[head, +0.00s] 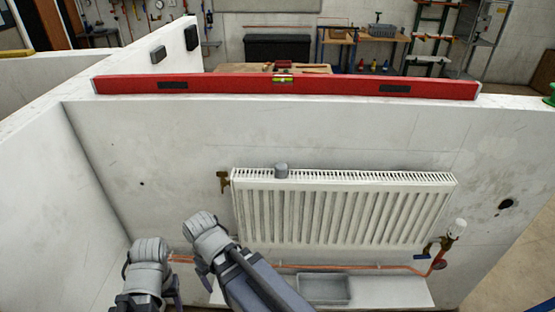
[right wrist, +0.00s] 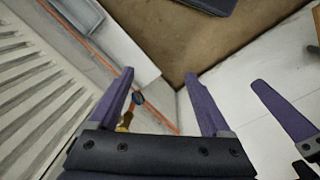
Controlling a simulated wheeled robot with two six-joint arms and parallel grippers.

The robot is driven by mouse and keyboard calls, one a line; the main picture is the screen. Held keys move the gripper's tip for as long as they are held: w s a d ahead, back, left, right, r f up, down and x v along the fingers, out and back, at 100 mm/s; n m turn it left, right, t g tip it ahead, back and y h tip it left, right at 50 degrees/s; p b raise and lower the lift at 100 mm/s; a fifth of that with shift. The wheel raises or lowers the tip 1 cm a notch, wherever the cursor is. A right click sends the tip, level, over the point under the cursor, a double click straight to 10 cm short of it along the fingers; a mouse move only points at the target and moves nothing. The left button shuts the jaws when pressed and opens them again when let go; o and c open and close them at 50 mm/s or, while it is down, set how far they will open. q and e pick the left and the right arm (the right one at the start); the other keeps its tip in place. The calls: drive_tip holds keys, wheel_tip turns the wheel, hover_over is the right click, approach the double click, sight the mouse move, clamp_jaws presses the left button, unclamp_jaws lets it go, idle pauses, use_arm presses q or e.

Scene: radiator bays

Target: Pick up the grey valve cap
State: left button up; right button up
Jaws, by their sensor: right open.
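The grey valve cap (head: 281,170) is a small grey cylinder standing on the top grille of the white radiator (head: 345,207), left of its middle. My right gripper is below and left of the cap in the head view, its fingers hidden behind the wrist. In the right wrist view the right gripper (right wrist: 159,73) is open, with nothing held between its purple fingers. The cap does not show there. My left gripper is at the lower left of the head view, mostly hidden. One purple finger of it (right wrist: 285,110) shows at the right of the wrist view.
A red spirit level (head: 330,88) lies along the wall top. A white-headed brass valve (head: 455,232) is at the radiator's right, a brass bracket (head: 223,181) at its upper left. A copper pipe (head: 330,268) and grey tray (head: 323,288) are below. A brass fitting (right wrist: 125,120) shows beyond the right fingers.

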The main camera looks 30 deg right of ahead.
drive_tip(key=w+d+r+m+p, duration=0.15)
drive_tip(key=d+r+p, duration=0.25)
drive_tip(key=r+p, duration=1)
wheel_tip(320, 180, up, 12)
drive_tip(key=n+t+y+p, duration=0.1)
drive_tip(key=t+y+p, duration=0.15)
drive_tip(key=p, duration=0.65)
hover_over(281, 166)
drive_tip(key=s, duration=0.2)
drive_tip(key=shift+t+h, duration=0.45)
drive_tip(key=b+x, duration=0.7)
drive_tip(key=x, duration=0.1)
drive_tip(key=shift+d, duration=0.35)
drive_tip(key=shift+c, duration=0.2)
clamp_jaws()
